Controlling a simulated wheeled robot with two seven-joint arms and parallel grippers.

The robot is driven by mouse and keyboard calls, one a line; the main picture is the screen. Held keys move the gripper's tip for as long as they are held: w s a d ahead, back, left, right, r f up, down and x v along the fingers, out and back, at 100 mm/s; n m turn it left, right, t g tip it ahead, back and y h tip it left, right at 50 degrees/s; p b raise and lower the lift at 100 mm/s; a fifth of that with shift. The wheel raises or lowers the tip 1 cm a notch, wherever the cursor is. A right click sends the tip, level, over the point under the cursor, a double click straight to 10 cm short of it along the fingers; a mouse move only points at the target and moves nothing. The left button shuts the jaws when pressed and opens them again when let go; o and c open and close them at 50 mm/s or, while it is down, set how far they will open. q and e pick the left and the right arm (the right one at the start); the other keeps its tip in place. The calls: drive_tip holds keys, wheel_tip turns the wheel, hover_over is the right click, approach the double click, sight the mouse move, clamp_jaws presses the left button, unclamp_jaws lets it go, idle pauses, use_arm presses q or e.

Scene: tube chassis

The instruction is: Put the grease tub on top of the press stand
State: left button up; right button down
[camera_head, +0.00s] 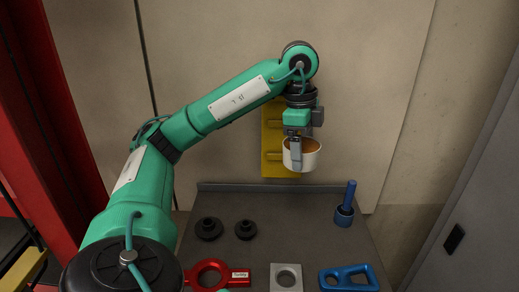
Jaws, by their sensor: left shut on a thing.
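The grease tub (308,160) is a white round cup with brown contents, seen upright or nearly so in the head view. My left gripper (295,153) points down and is shut on the tub's near wall, one finger showing on its outside. The tub hangs in the air in front of the wall, above the back of the grey table. I cannot tell for sure which thing is the press stand. A blue round base with a blue upright post (344,208) stands at the table's back right. My right gripper is not in view.
The grey table (300,235) carries two black knobbed discs (209,228), a red ring tool (208,274), a grey square plate with a hole (286,279) and a blue bracket (349,278). A yellow pegged panel (271,135) is behind the tub. The table's middle is clear.

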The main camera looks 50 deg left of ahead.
use_arm(q)
drive_tip(key=shift+f, duration=0.4)
drive_tip(key=f+b, duration=0.1)
drive_tip(key=f, duration=0.3)
drive_tip(key=f+b, duration=0.1)
drive_tip(key=f, duration=0.4)
drive_tip(key=f+b, duration=0.1)
drive_tip(key=f, duration=0.3)
drive_tip(key=shift+d+f+b, duration=0.25)
drive_tip(key=shift+d+b, duration=0.05)
drive_tip(key=shift+b, duration=0.1)
wheel_tip(320, 180, down, 5)
drive_tip(key=shift+f+b, duration=0.1)
drive_tip(key=shift+b, duration=0.2)
drive_tip(key=shift+f, duration=0.1)
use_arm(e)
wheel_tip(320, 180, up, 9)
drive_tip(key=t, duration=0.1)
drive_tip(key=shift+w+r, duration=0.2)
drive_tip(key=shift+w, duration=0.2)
use_arm(q)
drive_tip(key=o, duration=1.2)
drive_tip(key=shift+f, duration=0.1)
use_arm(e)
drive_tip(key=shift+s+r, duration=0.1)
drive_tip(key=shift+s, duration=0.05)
